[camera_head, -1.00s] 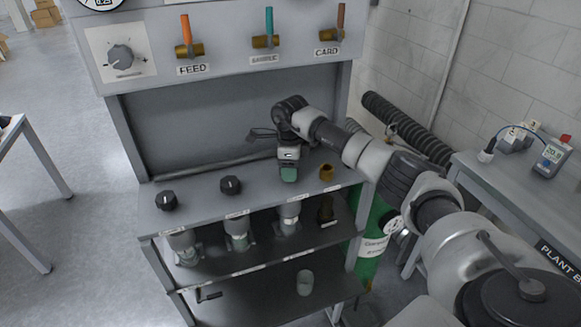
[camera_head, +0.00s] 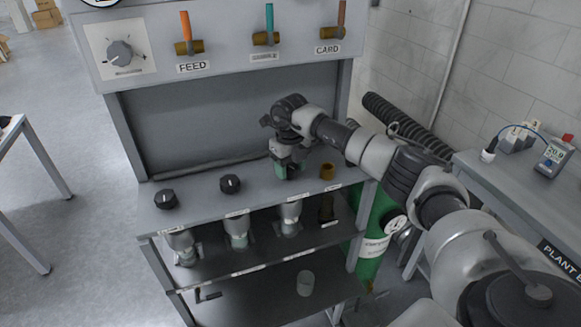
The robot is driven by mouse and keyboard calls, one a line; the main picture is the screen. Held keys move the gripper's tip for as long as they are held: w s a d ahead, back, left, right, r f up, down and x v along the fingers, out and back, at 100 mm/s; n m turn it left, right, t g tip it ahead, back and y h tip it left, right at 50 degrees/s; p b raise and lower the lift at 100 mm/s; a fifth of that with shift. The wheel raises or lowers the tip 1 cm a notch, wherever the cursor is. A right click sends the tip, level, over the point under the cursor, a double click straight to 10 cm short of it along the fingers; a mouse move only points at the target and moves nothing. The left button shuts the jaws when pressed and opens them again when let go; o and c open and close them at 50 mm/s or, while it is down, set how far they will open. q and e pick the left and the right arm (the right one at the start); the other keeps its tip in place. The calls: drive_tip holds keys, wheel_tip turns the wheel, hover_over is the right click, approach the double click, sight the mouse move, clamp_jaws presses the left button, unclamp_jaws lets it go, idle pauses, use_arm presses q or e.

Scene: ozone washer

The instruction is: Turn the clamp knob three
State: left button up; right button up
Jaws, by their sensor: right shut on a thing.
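Two black clamp knobs stand on the washer's shelf, one at the left (camera_head: 165,199) and one in the middle (camera_head: 230,184). A third position, to the right of them, is covered by my right gripper (camera_head: 287,172). That gripper comes down from above and is shut, with its fingers at shelf height; the knob there is hidden by the fingers. A brass fitting (camera_head: 327,171) stands just right of the gripper. My left gripper is not in view.
Above are a dial (camera_head: 120,54) and three valves with orange, teal and brown levers (camera_head: 187,30). Glass vessels (camera_head: 236,232) hang below the shelf. A clear cup (camera_head: 305,283) stands on the lower shelf. A green cylinder (camera_head: 373,245) and a side bench (camera_head: 520,190) are at the right.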

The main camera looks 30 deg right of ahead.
sight(289, 167)
drive_tip(key=m, duration=0.5)
drive_tip(key=shift+a+r+m, duration=0.1)
drive_tip(key=shift+m, duration=0.2)
drive_tip(key=shift+w, duration=0.1)
idle(0.3)
drive_tip(key=o, duration=0.9)
wheel_tip(289, 167, up, 11)
drive_tip(key=b, duration=0.3)
drive_tip(key=shift+f, duration=0.2)
